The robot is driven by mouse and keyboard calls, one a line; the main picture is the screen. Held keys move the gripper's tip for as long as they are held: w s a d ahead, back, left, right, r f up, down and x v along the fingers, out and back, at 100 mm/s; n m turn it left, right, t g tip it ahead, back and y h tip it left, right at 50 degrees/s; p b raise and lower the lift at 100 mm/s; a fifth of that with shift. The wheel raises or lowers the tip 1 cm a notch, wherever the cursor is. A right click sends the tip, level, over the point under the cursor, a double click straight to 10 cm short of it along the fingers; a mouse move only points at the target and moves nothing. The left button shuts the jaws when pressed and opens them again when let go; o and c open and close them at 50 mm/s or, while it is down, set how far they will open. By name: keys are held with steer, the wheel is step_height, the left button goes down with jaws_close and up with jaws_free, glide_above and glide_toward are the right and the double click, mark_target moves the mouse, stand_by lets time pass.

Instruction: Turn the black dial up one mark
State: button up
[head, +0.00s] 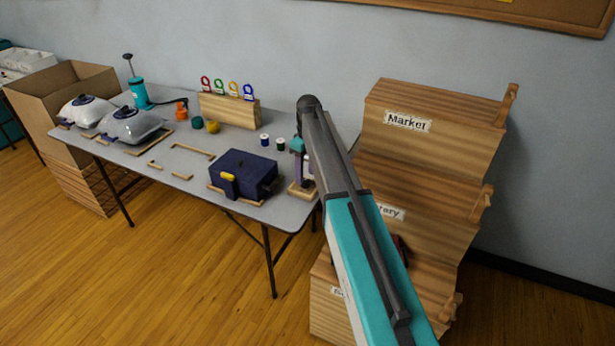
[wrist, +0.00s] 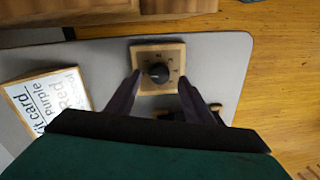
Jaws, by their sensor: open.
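The black dial (wrist: 158,72) is a round knob on a square wooden plate (wrist: 174,50) with small marks around it, in the wrist view. The marks are too small to read. My gripper (wrist: 159,78) is open, with one dark finger on each side of the dial. There seem to be gaps between the fingers and the knob, and I cannot tell the height difference. In the head view my arm reaches over the table's right end, and the dial cannot be made out there.
A printed card (wrist: 45,100) lies left of the dial. In the head view a dark blue box (head: 243,174) and thread spools (head: 280,144) stand on the grey table (head: 215,205). A stepped wooden shelf (head: 435,95) stands close on the right.

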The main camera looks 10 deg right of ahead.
mark_target(305, 183)
steer(key=shift+s+f, duration=0.1)
steer(key=shift+f, duration=1.35)
steer(key=c, duration=1)
steer(key=shift+d, duration=0.35)
steer(key=shift+c, duration=0.2)
steer(key=shift+a, duration=0.3)
